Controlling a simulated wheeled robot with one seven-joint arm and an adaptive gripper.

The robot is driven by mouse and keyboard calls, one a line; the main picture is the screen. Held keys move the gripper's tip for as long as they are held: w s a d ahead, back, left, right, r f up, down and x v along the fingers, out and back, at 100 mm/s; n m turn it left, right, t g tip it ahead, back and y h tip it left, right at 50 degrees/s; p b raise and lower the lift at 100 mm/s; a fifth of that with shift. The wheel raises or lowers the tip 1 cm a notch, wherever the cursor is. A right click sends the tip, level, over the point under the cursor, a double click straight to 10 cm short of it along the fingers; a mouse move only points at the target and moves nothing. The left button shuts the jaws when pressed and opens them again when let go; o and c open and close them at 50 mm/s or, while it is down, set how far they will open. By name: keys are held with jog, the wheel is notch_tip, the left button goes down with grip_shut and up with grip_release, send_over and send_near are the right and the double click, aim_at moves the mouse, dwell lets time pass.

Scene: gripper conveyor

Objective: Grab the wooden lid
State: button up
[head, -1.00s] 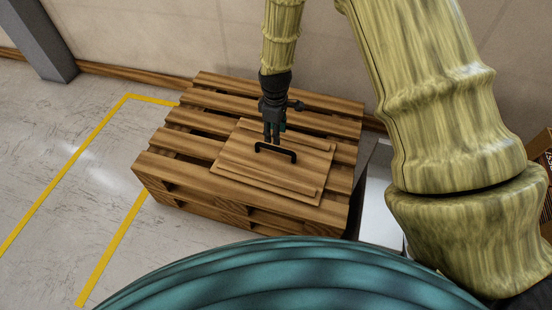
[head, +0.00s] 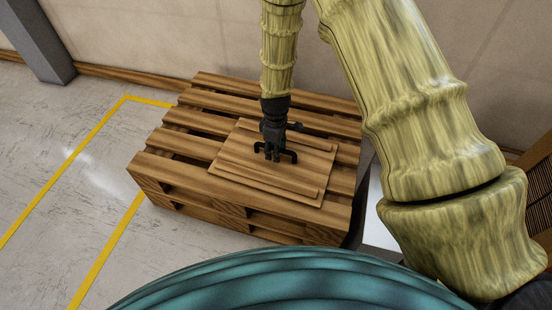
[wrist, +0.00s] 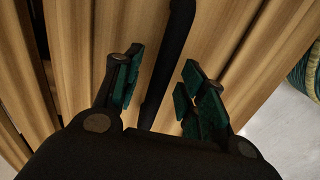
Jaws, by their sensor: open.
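The wooden lid (head: 250,172) is a flat stepped board with a black bar handle (head: 291,155) on top. It lies on a wooden pallet. My gripper (head: 272,155) is down at the handle, pointing at the lid. In the wrist view my gripper (wrist: 158,90) is open, with its green-padded fingers apart and the black handle (wrist: 165,70) running between them. The handle is not clasped. In the head view my gripper hides part of the handle.
The slatted pallet (head: 165,160) stands on the grey floor near the wall. Yellow lines (head: 110,250) mark the floor at left. A grey post (head: 38,40) stands at the upper left. The floor left of the pallet is clear.

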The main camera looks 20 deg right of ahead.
grip_shut()
jog(key=shift+r, duration=0.15)
